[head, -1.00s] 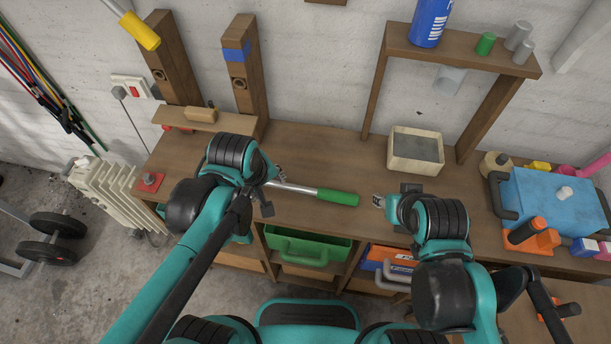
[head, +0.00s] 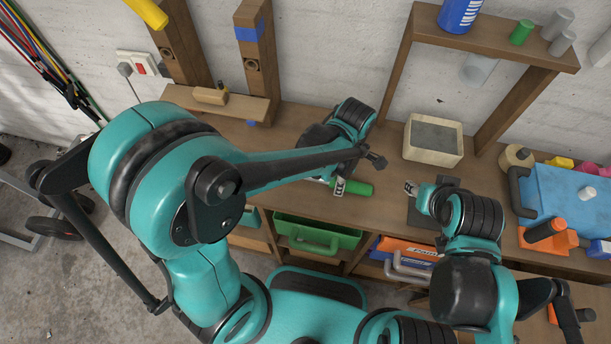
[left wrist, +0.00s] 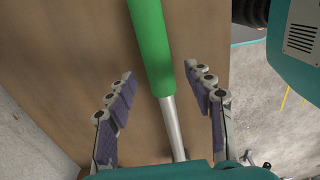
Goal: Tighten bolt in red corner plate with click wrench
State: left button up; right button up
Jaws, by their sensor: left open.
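The click wrench lies on the wooden bench, its green handle (head: 357,188) showing in the head view and most of its shaft hidden by my left arm. My left gripper (head: 339,185) is over the wrench. In the left wrist view my left gripper (left wrist: 159,75) is open, its fingers on either side of the wrench where the green handle (left wrist: 154,45) meets the silver shaft (left wrist: 173,125); I see gaps on both sides. My right gripper (head: 409,188) is right of the handle's end; its finger opening is too small to tell. The red corner plate is hidden behind my left arm.
A grey-filled tray (head: 433,140), a raised wooden rack (head: 490,38) and a blue toolbox (head: 565,195) stand to the right.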

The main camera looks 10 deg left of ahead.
pick_arm(q)
notch_tip(320, 180, down, 2)
grip_shut()
jog(key=shift+r, duration=0.1)
dwell(0.4)
